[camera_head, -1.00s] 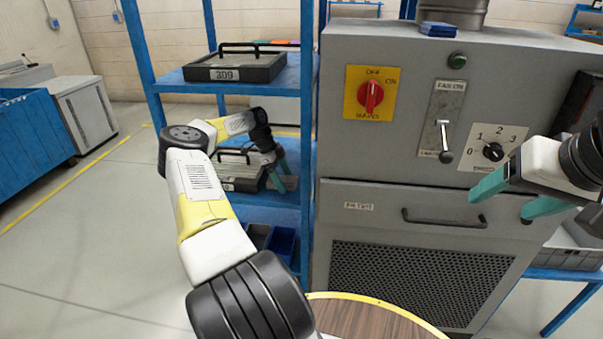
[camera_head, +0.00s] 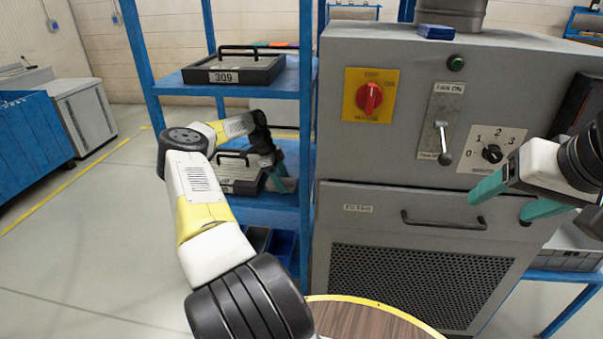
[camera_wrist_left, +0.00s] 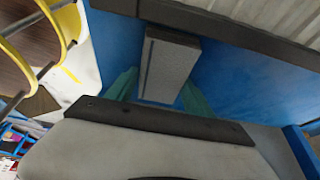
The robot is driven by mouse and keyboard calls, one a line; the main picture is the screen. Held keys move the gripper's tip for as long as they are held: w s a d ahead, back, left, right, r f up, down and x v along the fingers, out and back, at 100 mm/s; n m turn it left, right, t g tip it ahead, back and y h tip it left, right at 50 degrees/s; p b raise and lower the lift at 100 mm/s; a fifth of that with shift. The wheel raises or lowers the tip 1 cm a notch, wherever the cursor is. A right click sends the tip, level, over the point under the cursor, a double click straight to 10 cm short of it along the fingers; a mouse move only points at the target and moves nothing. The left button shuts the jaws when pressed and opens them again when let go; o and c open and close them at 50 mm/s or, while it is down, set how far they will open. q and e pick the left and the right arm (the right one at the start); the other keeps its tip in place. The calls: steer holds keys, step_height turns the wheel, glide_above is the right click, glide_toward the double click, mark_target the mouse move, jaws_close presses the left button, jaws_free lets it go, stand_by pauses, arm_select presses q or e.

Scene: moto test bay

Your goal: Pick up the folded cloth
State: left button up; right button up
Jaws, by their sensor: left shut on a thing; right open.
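My left gripper (camera_head: 281,176) is at the middle shelf of the blue rack, beside a case. In the left wrist view, its teal fingers (camera_wrist_left: 160,92) are shut on a light grey, flat, block-shaped thing (camera_wrist_left: 168,68). I cannot tell whether this is folded cloth. Its far end lies close to the dark edge of the case; contact with the shelf is unclear. A small blue folded-looking item (camera_head: 436,32) lies on top of the grey cabinet, apart from both grippers. My right gripper (camera_head: 508,200) is open and empty in front of the cabinet.
The grey cabinet (camera_head: 420,120) has a red rotary switch (camera_head: 369,98), a fan lever (camera_head: 442,140) and a dial (camera_head: 492,153). A case marked 309 (camera_head: 235,72) sits on the upper shelf (camera_head: 175,85). A round wooden top (camera_head: 365,320) is in front. Open floor lies left.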

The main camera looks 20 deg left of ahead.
mark_target(288, 182)
arm_select(q)
steer(key=shift+r, duration=0.15)
step_height(288, 182, up, 4)
steer(key=shift+f, duration=0.1)
steer(key=s, duration=1.8)
steer(key=shift+d, duration=0.25)
